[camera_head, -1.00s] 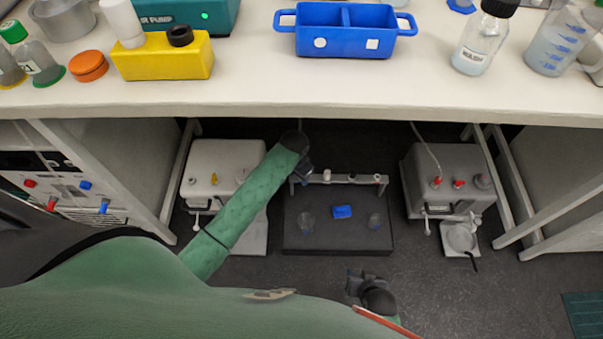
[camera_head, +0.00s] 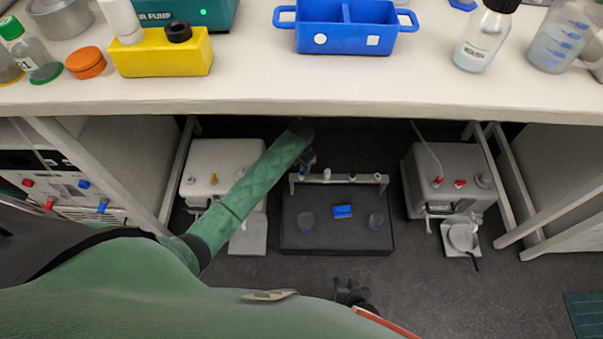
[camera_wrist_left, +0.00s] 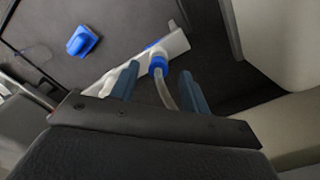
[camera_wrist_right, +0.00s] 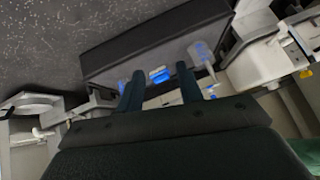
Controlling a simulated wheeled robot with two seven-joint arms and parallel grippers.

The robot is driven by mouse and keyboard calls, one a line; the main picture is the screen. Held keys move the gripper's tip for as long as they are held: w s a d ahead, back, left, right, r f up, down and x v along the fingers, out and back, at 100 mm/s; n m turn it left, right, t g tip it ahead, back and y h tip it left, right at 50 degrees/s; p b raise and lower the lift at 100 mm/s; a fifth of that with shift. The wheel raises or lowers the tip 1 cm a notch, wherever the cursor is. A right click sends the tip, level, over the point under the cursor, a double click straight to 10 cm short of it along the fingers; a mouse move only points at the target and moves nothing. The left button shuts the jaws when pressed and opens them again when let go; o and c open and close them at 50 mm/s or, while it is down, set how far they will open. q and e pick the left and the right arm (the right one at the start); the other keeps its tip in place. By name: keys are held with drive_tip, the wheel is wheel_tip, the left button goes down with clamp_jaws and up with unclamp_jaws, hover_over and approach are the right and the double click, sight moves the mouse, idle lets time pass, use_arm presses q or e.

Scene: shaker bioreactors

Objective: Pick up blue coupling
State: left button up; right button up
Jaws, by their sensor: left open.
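A blue coupling (camera_wrist_left: 158,66) with a pale hose below it sits at the white rail (camera_wrist_left: 178,42) in the left wrist view. My left gripper (camera_wrist_left: 159,86) is open, its fingers apart on either side of the hose and not visibly closed on anything. In the head view this gripper (camera_head: 307,164) is at the left end of the rail (camera_head: 340,179), and the arm hides part of that end. My right gripper (camera_head: 350,291) is low near the front; in its own view (camera_wrist_right: 158,75) the fingers are apart and empty.
A blue block (camera_head: 342,211) lies between two clear vessels (camera_head: 306,221) (camera_head: 376,221) on the dark platform (camera_head: 335,243). Grey-white units stand left (camera_head: 208,160) and right (camera_head: 430,170). The bench (camera_head: 300,95) overhangs the space; its legs (camera_head: 515,190) flank the sides.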

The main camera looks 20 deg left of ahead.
sight(301, 170)
use_arm(q)
drive_tip(key=shift+d+f, duration=0.1)
drive_tip(key=shift+f, duration=1.5)
clamp_jaws()
use_arm(e)
drive_tip(key=shift+t, duration=0.7)
drive_tip(key=w+r, duration=0.1)
drive_tip(key=w, duration=0.1)
drive_tip(key=w+r, duration=0.1)
drive_tip(key=shift+a+r, duration=0.25)
drive_tip(key=shift+r, duration=0.05)
use_arm(q)
drive_tip(key=shift+r, duration=0.15)
